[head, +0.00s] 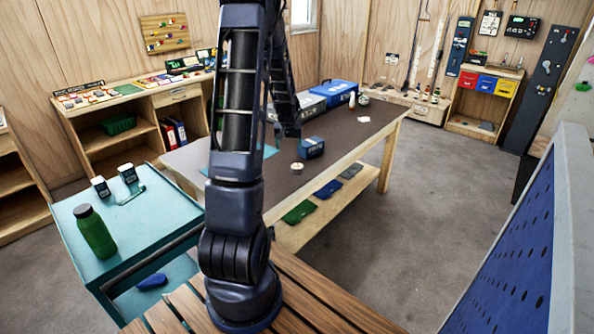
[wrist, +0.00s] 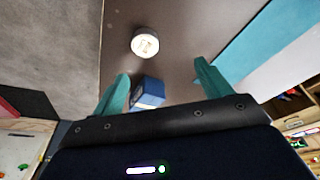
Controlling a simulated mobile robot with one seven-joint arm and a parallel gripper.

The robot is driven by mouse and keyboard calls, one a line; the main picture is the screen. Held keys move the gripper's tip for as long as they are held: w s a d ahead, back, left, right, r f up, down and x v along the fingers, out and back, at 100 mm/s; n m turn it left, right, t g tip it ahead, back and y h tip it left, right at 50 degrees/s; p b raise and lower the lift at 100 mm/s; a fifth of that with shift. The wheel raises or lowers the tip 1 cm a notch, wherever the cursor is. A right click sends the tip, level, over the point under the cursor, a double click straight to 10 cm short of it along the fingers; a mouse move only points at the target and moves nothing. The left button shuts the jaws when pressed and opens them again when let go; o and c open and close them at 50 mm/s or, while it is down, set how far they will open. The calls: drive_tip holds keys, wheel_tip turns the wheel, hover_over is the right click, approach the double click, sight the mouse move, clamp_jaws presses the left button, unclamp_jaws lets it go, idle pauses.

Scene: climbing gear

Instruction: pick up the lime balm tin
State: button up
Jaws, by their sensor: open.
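A small round tin (head: 297,167) with a pale, cream-looking lid stands on the dark top of the long table; no clear lime colour shows on it. In the wrist view the tin (wrist: 145,42) lies beyond my fingertips, apart from them and a little left of the middle. My gripper (wrist: 160,68) is open and empty, its two teal fingers spread above the table. In the head view it is partly hidden behind my arm. A blue box (head: 311,147) stands close to the tin, and in the wrist view the box (wrist: 150,92) shows between my fingers.
A teal cart (head: 150,213) with a green bottle (head: 95,232) is at the left. A blue perforated panel (head: 505,265) is at the right.

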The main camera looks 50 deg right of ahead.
sight(297, 166)
drive_tip(key=shift+s+d+x, duration=0.3)
drive_tip(key=shift+s+x, duration=0.1)
drive_tip(key=shift+x, duration=1.85)
drive_tip(key=shift+s+d+x, duration=0.35)
drive_tip(key=shift+s+x, duration=0.05)
drive_tip(key=shift+x, duration=1.8)
drive_tip(key=shift+s+d+x, duration=0.3)
drive_tip(key=shift+s+x, duration=0.15)
drive_tip(key=shift+x, duration=1.8)
drive_tip(key=shift+c, duration=0.3)
drive_tip(key=c, duration=1)
